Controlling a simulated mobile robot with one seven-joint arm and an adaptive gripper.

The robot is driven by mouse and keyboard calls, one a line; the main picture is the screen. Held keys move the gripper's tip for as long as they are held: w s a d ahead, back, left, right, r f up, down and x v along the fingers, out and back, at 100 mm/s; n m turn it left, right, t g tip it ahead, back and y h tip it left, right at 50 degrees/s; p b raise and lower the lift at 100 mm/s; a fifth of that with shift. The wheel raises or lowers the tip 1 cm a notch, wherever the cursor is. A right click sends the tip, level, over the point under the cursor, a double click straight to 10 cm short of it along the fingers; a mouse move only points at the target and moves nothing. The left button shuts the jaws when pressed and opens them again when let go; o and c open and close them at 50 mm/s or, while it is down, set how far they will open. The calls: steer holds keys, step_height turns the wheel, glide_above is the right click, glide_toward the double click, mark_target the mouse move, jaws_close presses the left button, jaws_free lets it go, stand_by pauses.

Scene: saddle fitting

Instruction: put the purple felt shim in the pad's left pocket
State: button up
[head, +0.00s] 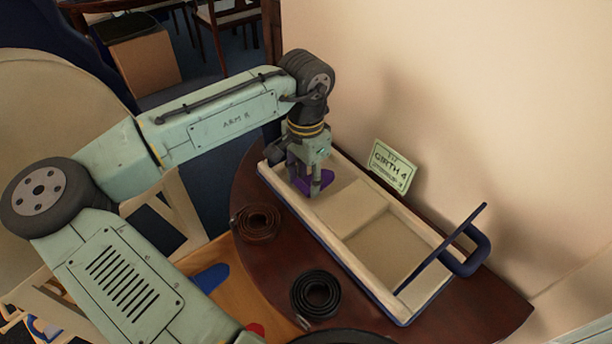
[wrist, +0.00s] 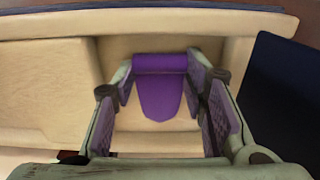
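The purple felt shim (wrist: 160,92) is a tongue shape with a thicker rolled edge. It lies in the left pocket (wrist: 115,48) of the cream pad (head: 345,240), at the pad's far-left end in the head view. My gripper (head: 316,188) points down into that pocket. In the wrist view its two fingers (wrist: 160,80) stand apart, one on each side of the shim, with small gaps showing. The fingers partly hide the shim (head: 325,180) in the head view.
The pad lies on a dark brown table (head: 460,318) against the wall. A brown coiled strap (head: 257,222) and a black coiled strap (head: 316,294) lie in front. A blue bar and handle (head: 466,262) stand at the right end. A GIRTH 4 card (head: 392,165) is behind.

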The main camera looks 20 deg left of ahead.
mark_target(306, 183)
steer(key=o, duration=0.5)
steer(key=shift+c, duration=0.2)
step_height(306, 183, up, 12)
steer(key=b, duration=0.1)
steer(key=shift+r, duration=0.2)
